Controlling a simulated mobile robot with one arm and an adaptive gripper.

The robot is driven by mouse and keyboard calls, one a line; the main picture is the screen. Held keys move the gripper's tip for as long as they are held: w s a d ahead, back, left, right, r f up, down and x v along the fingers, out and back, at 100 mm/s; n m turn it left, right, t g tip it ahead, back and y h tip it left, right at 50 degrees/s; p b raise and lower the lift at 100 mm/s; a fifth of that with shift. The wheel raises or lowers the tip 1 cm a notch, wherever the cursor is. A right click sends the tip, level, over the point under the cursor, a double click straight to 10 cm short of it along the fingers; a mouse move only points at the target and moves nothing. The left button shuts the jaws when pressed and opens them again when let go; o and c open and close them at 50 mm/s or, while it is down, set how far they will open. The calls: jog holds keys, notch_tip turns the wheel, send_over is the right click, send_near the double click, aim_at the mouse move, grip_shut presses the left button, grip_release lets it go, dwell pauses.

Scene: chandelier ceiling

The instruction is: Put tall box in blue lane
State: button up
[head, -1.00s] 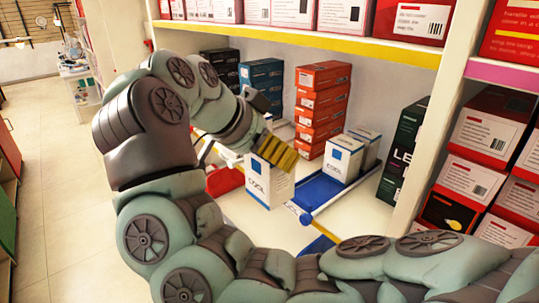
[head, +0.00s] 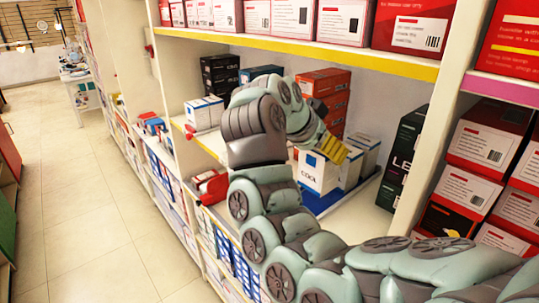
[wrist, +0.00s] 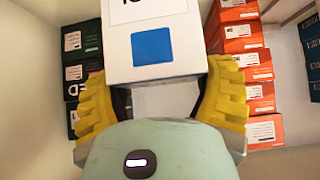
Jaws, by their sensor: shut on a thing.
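My gripper (head: 332,147) is shut on a tall white box (head: 315,176) with a blue square and the word COOL, its yellow fingers on either side of the box. The box looks upright in the head view and fills the top middle of the wrist view (wrist: 152,42). The blue lane (head: 330,202) is a tray on the shelf, partly hidden by the box and my arm. The held box is in front of the lane's near end. I cannot tell whether its base touches the lane. Similar white boxes (head: 350,170) stand further back in the lane.
Stacked orange boxes (wrist: 248,75) stand behind on the right and dark boxes (wrist: 83,70) on the left in the wrist view. A tall dark box (head: 405,150) stands right of the lane. The shelf above (head: 300,42) overhangs. More white boxes (head: 204,112) sit at left.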

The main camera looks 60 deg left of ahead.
jog(key=shift+d+f+p, duration=0.1)
jog(key=shift+f+p, duration=0.85)
jog(key=shift+f, duration=0.5)
jog(key=shift+w+f+p, duration=0.15)
jog(key=shift+f+p, duration=0.05)
jog(key=shift+p, duration=0.2)
jog(key=shift+w+f, duration=0.1)
jog(key=shift+f, duration=0.25)
jog(key=o, duration=1.2)
jog(key=b+v, duration=0.3)
jog(key=v, duration=0.7)
jog(key=shift+r, duration=0.1)
jog(key=shift+v, duration=1)
